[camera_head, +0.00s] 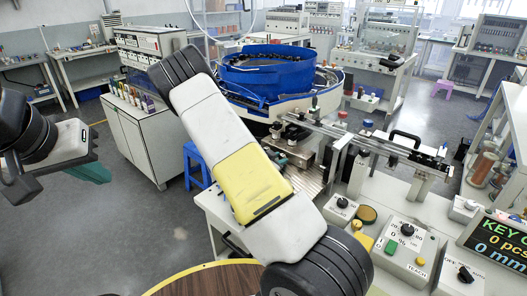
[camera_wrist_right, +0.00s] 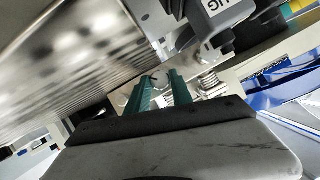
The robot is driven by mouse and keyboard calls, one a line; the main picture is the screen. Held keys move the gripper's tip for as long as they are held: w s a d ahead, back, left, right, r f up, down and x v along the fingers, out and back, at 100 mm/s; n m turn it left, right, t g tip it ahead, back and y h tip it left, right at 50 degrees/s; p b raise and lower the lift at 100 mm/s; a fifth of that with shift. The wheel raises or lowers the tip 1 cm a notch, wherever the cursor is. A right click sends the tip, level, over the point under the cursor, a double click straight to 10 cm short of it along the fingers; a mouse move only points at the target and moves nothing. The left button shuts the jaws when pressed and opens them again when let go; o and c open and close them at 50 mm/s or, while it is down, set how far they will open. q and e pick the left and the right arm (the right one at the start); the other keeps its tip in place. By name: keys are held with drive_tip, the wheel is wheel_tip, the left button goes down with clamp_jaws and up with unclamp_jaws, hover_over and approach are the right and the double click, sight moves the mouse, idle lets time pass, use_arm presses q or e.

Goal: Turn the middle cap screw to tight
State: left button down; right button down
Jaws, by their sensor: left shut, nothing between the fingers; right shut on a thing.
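My right gripper (camera_wrist_right: 161,84) shows in the right wrist view with its two green fingers close together against a metal block (camera_wrist_right: 115,76). It is shut on a small part, most likely a cap screw, that the fingers largely hide. I cannot tell from this view whether it is the middle one, or how tight it sits. My left gripper (camera_head: 93,172) is at the far left of the head view, shut and empty, above the floor and away from the bench.
A spring-like metal part (camera_wrist_right: 209,81) and a dark grey labelled housing (camera_wrist_right: 222,18) are close to the right fingers. A blue bowl feeder (camera_head: 268,72) stands behind my right arm. A control panel with knobs (camera_head: 405,240) is at the right. Open floor surrounds my left gripper.

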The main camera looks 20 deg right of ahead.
idle(0.4)
drive_tip(key=c, duration=1.1)
unclamp_jaws()
drive_tip(key=shift+a, duration=0.1)
drive_tip(key=v, duration=0.7)
drive_tip(key=shift+s+a+r, duration=0.15)
drive_tip(key=shift+s+a, duration=0.05)
drive_tip(key=shift+s, duration=0.05)
drive_tip(key=shift+c, duration=0.2)
